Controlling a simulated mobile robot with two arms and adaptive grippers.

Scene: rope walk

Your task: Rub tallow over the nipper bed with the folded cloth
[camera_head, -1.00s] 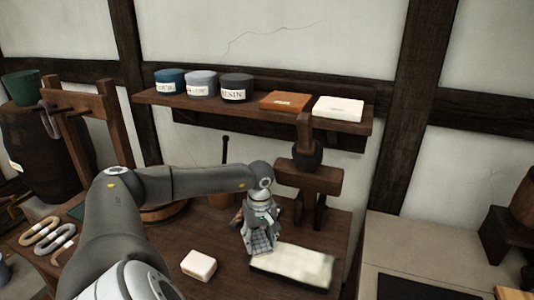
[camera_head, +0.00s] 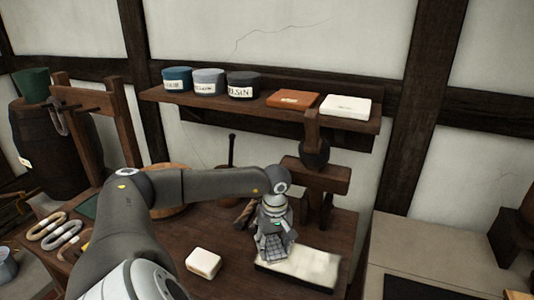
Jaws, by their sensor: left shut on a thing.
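My left gripper (camera_head: 272,250) is shut and points down at the left end of a pale, flat, soft-looking piece that I take for the folded cloth (camera_head: 308,264). Its fingers hide the grasp itself. A dark edge (camera_head: 295,285) shows along the front under the pale piece; it looks like the nipper bed, mostly covered. I cannot tell how firmly the cloth touches it. A small off-white block (camera_head: 203,263), perhaps the tallow, lies on the bench to the left, apart from the gripper. My right gripper is not in view.
A wooden post with a dark round weight (camera_head: 315,153) stands just behind the gripper. Above is a shelf (camera_head: 200,99) with labelled tins, a brown block (camera_head: 293,99) and a white block (camera_head: 346,106). Bench between block and hooks is behind my arm.

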